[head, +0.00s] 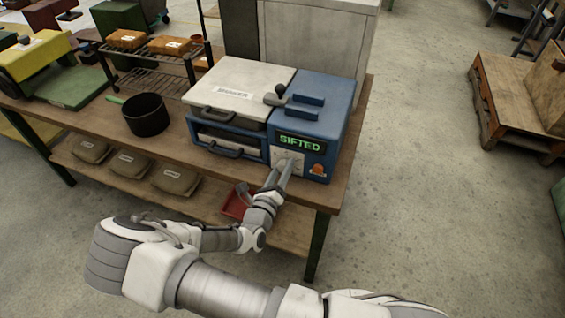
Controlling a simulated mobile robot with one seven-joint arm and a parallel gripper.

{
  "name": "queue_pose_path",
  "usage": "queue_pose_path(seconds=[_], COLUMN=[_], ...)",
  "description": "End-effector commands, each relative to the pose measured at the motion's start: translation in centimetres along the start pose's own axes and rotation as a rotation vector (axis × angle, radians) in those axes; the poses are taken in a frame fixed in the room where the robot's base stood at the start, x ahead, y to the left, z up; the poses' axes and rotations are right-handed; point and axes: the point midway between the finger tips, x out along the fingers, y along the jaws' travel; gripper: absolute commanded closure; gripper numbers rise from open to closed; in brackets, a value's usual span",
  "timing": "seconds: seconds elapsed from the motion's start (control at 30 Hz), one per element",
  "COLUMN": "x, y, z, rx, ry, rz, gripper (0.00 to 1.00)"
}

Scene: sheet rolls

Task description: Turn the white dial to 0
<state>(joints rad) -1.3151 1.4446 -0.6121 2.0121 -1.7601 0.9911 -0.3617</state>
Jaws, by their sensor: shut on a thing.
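My gripper (280,172) is at the front of a blue machine (318,155), low on its right-hand panel. Its fingers are shut at the pale dial plate (291,156), just below the green lit display (300,143) that reads "SIFTED". The white dial itself is mostly hidden by the fingers, which appear to be around it. Its pointer and numbers are too small to read. An orange knob or button (318,169) sits to the right of the gripper.
The machine has a pale labelled lid (240,90) with handles and stands near the right end of a wooden bench. A black pot (146,115) is to its left. Several sacks and a red tray (237,203) lie on the lower shelf.

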Motion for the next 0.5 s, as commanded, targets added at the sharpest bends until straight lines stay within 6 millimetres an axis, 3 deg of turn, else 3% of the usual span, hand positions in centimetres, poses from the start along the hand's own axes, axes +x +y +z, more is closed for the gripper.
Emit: queue_pose_path(seconds=[0.5], x=[-0.02], y=[0.03], z=[-0.1], rx=[-0.268], ry=[0.002], rz=[0.0], gripper=[1.0])
